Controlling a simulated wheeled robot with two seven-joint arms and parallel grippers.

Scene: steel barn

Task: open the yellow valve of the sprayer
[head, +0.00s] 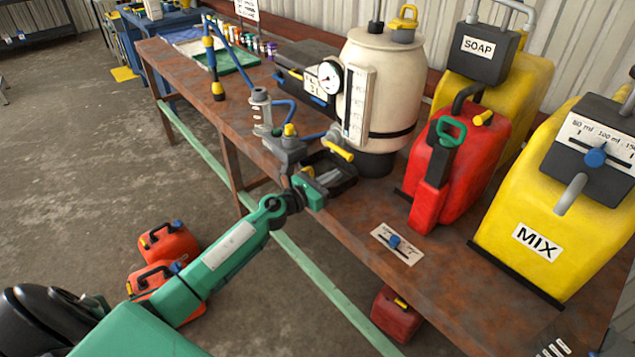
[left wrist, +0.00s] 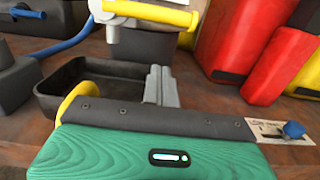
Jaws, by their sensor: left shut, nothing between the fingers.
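The sprayer's cream tank (head: 383,85) stands on the rusty bench, with a gauge on its side. Its yellow valve lever (head: 338,150) sticks out low on the tank, above a black tray. The lever also shows at the top of the left wrist view (left wrist: 150,13), cut off by the edge. My left gripper (head: 328,178) is just below and in front of the lever, apart from it. Its grey fingers (left wrist: 161,86) are shut together with nothing between them, over the tray.
The black tray (left wrist: 68,88) lies close under the fingers. A red can (head: 472,160) and yellow MIX container (head: 555,205) stand to the right. A small plate with a blue knob (head: 394,242) lies in front. Blue hoses run left of the tank.

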